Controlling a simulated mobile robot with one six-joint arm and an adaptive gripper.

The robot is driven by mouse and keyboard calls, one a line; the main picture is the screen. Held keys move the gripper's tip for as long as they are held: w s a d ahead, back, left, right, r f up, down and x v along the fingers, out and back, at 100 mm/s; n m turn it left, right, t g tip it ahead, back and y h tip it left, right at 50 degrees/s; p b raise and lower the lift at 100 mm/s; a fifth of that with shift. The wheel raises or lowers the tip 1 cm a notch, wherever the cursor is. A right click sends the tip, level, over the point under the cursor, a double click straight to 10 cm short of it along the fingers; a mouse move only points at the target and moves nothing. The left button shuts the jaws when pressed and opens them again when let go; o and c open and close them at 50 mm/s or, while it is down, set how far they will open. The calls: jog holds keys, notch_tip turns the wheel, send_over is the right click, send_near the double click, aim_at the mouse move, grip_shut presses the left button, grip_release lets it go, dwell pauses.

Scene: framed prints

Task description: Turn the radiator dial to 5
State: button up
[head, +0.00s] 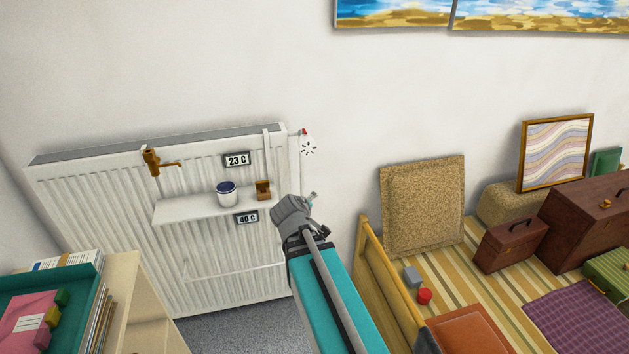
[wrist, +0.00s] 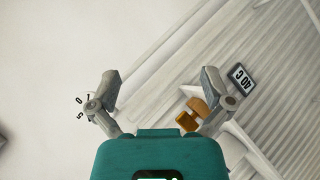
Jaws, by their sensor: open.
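The white radiator (head: 100,215) stands against the wall at the left in the head view; its ribbed front also shows in the wrist view (wrist: 280,105). The radiator dial (head: 308,148) is a small white round thing ringed by black marks, beside the radiator's upper right corner. In the wrist view some scale numbers (wrist: 80,115) show at the left, partly hidden by a finger; I cannot read the dial's setting. My gripper (wrist: 161,77) is open and empty, its fingers spread wide. In the head view my gripper (head: 313,197) is below the dial, apart from it.
A shelf (head: 185,211) on the radiator holds a blue-rimmed cup (head: 227,193) and a small wooden holder (head: 263,190). A 23 C display (head: 236,160) and a 40 C display (head: 247,218) are nearby. A cork board (head: 422,205) leans at right.

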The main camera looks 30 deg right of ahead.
jog(key=s+a+f+m+g+y, duration=0.1)
jog(key=s+a+f+g+y, duration=0.2)
jog(key=a, duration=0.6)
jog(key=s+a+f+m+g+y, duration=0.2)
jog(key=s+a+f+g+y, duration=0.2)
jog(key=s+a, duration=0.4)
jog(key=shift+a+f+m+g+y, duration=0.3)
jog(key=shift+a+f+g, duration=0.15)
jog(key=shift+a, duration=0.55)
